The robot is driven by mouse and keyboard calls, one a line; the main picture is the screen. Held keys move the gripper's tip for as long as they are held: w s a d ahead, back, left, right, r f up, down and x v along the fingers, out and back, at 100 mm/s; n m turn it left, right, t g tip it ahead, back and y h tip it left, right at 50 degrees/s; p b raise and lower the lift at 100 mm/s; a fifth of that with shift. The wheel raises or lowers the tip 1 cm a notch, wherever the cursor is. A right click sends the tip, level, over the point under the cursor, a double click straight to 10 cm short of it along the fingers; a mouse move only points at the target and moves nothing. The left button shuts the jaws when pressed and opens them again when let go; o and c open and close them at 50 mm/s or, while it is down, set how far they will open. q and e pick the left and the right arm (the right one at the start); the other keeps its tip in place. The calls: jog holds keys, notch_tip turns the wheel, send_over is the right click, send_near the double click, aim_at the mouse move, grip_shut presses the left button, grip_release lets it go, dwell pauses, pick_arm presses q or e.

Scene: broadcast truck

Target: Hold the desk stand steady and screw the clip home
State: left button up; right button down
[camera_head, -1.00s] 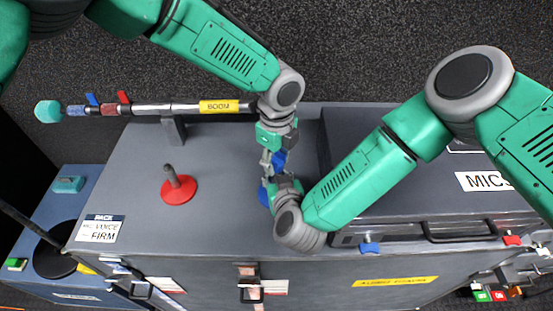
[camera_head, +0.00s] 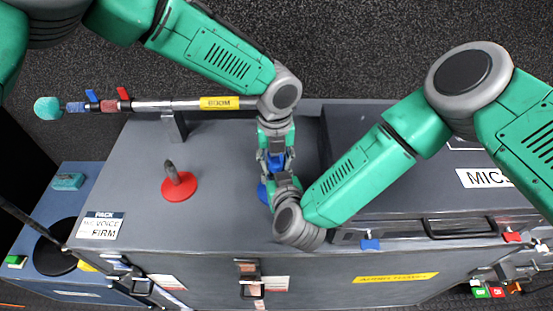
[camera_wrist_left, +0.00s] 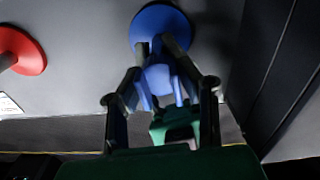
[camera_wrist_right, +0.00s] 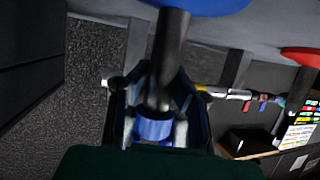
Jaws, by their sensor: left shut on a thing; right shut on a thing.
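The blue desk stand has a round base (camera_head: 263,193), mostly hidden by my right gripper in the head view. The base shows in the left wrist view (camera_wrist_left: 160,18), and its dark post (camera_wrist_right: 173,40) in the right wrist view. The blue clip (camera_head: 276,161) is at the post's top end and also shows in the left wrist view (camera_wrist_left: 160,78). My left gripper (camera_head: 274,158) is shut on the clip from the far side. My right gripper (camera_wrist_right: 155,95) is shut on the post from the near side. How deep the clip sits is hidden.
A red stand (camera_head: 180,186) stands on the grey case top, left of the grippers. A boom pole (camera_head: 190,105) lies along the far edge. The dark mics case (camera_head: 345,140) stands close on the right. The case top on the left is otherwise free.

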pick_arm(q)
jog(key=m, duration=0.7)
jog(key=shift+a, duration=0.35)
jog(key=m, duration=0.4)
jog(key=o, duration=1)
jog(key=shift+d+r, duration=0.1)
jog(key=shift+r, duration=2.15)
